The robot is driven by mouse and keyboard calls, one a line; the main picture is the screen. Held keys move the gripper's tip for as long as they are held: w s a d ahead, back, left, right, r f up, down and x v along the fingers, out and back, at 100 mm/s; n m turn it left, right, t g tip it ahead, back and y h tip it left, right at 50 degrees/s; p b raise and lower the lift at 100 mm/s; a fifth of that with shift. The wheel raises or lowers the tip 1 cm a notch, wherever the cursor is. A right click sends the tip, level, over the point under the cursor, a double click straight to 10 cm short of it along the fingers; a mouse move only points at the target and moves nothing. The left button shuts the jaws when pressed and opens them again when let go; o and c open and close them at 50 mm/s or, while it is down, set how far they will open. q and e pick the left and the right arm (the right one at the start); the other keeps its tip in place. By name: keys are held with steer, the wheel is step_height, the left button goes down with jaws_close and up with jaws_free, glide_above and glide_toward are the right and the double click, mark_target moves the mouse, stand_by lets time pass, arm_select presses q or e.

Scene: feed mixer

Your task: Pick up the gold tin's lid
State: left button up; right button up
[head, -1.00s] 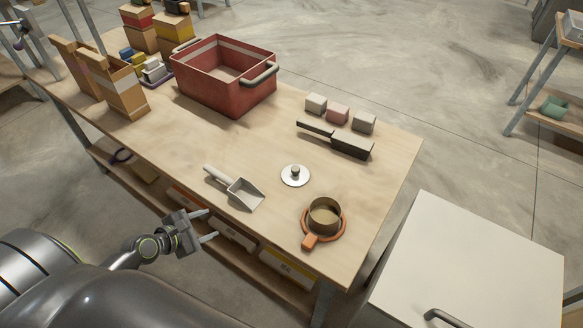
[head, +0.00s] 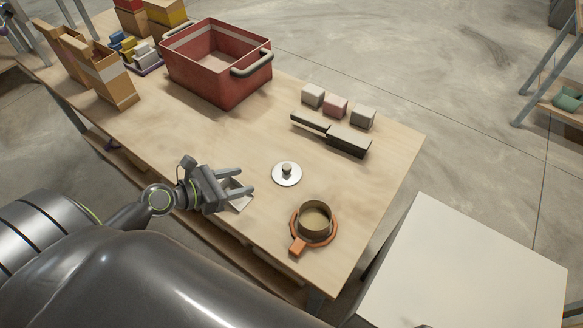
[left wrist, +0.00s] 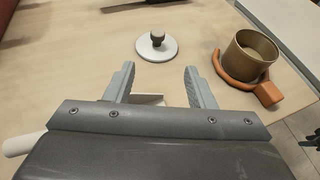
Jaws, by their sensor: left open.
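The lid (head: 287,174) is a white disc with a dark knob on top. It lies flat on the table, left of the gold tin (head: 315,219), which is open at the top and sits within an orange ring-shaped holder (head: 297,245) with a handle. In the left wrist view the lid (left wrist: 156,47) lies ahead of the fingers, and the gold tin (left wrist: 250,55) is to the right. My left gripper (head: 250,186) is open and empty, over the scoop, with its fingers pointing toward the lid and still apart from it. My right gripper is not in view.
A pale scoop (head: 240,199) is mostly hidden under my left gripper; part of it shows in the left wrist view (left wrist: 22,145). A dark brush (head: 346,139) and several small blocks (head: 335,105) lie behind the lid. A red crate (head: 213,80) stands farther back. A white-topped cabinet (head: 460,265) is at right.

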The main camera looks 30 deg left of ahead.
mark_target(283, 168)
arm_select(q)
steer(key=x, duration=0.4)
steer(key=shift+w+d, duration=0.25)
steer(key=shift+w, duration=0.05)
steer(key=x, duration=0.4)
steer(key=shift+w+d+f+p, duration=0.15)
steer(key=shift+w+f+p, duration=0.05)
steer(key=shift+w+p, duration=0.1)
steer(key=shift+w+d+f, duration=0.2)
steer(key=shift+w, duration=0.15)
steer(key=shift+w+d, duration=0.1)
steer(key=shift+w, duration=0.15)
steer(key=x, duration=0.4)
steer(key=shift+w+f, duration=0.1)
steer(key=shift+w, duration=0.35)
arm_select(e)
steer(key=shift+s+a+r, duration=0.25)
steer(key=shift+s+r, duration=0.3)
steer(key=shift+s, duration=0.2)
arm_select(q)
steer(key=shift+c, duration=0.3)
steer(key=c, duration=1)
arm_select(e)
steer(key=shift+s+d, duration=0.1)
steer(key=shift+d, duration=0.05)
